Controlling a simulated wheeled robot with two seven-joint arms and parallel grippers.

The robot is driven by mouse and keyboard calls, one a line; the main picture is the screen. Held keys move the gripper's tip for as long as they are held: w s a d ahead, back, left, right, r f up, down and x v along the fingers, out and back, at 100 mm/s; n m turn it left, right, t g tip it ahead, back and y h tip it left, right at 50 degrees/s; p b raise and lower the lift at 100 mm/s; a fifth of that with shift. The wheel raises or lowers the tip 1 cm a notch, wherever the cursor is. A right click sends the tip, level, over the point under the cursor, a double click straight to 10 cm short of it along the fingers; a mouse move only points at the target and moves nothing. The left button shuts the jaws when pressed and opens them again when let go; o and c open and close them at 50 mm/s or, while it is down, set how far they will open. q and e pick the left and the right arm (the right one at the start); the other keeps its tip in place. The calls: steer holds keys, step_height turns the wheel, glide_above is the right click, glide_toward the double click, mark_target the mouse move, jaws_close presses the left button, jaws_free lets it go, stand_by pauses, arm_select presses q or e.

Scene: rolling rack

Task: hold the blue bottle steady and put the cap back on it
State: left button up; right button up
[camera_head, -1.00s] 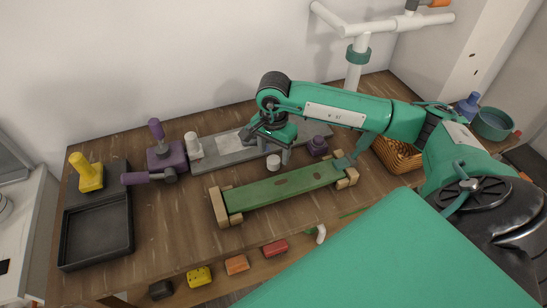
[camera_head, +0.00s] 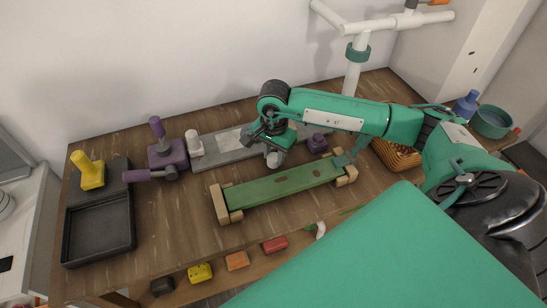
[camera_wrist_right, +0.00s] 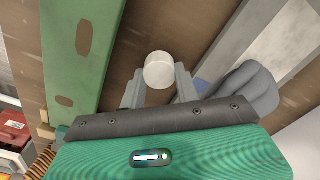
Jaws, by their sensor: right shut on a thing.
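The small white round cap (camera_head: 273,159) is at the middle of the wooden bench, just behind the green board. My right gripper (camera_head: 276,150) reaches down over it and is shut on it. In the right wrist view the cap (camera_wrist_right: 159,70) sits between the two grey fingertips (camera_wrist_right: 158,82). A blue bottle (camera_head: 466,104) stands at the far right, beyond my right arm; I cannot tell whether its top is open. My left gripper is not in view.
The green board (camera_head: 280,192) on wooden blocks lies just in front. A black tray (camera_head: 98,227) is at left, a basket (camera_head: 398,153) at right.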

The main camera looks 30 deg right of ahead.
mark_target(274, 156)
steer(key=shift+r, duration=0.15)
step_height(274, 156, up, 20)
steer(key=b, duration=0.3)
stand_by(0.6)
